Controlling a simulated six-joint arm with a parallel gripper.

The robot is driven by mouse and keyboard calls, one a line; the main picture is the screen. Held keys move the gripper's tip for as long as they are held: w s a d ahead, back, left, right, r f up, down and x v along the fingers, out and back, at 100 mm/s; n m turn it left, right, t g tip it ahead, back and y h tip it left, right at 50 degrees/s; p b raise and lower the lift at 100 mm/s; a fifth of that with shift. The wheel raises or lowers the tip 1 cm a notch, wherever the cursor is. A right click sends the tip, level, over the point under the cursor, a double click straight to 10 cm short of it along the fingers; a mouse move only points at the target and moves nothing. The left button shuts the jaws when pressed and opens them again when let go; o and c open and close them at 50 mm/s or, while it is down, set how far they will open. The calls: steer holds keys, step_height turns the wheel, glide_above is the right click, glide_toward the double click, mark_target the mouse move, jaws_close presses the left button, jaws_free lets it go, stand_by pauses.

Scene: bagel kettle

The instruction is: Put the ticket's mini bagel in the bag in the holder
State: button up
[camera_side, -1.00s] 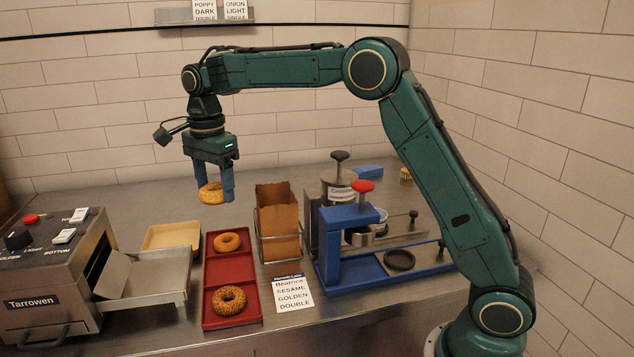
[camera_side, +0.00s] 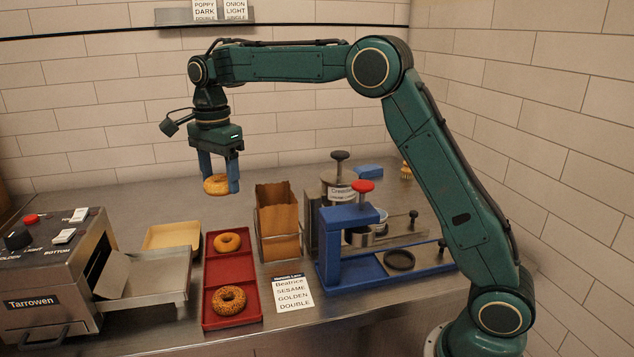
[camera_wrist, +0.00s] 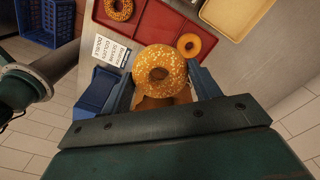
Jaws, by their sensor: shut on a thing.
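My gripper (camera_side: 218,187) is shut on a golden, sesame-flecked mini bagel (camera_side: 216,184), held well above the counter. The held bagel also shows in the wrist view (camera_wrist: 160,72) between the fingers. The brown paper bag (camera_side: 277,215) stands upright in the wire holder (camera_side: 281,247), to the right of and below the gripper. In the wrist view the bag is mostly hidden behind the bagel. The ticket (camera_side: 293,292) lies in front of the holder and reads Beatrice, sesame, golden, double.
A red tray (camera_side: 232,265) holds a plain-looking bagel (camera_side: 227,242) and a seeded bagel (camera_side: 229,300). The toaster (camera_side: 50,275) with its metal chute (camera_side: 155,270) and a beige tray (camera_side: 170,237) are on the left. A blue press (camera_side: 345,250) stands right of the holder.

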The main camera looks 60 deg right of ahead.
steer(key=s+d+r, duration=0.1)
steer(key=s+d, duration=0.2)
steer(key=d, duration=1)
steer(key=shift+s+d+r, duration=0.15)
steer(key=shift+r, duration=0.05)
steer(key=shift+f, duration=0.15)
step_height(320, 180, down, 6)
steer(key=shift+f, duration=0.15)
stand_by(0.3)
stand_by(0.9)
steer(key=o, duration=1)
steer(key=shift+o, duration=0.2)
steer(key=shift+r, duration=0.2)
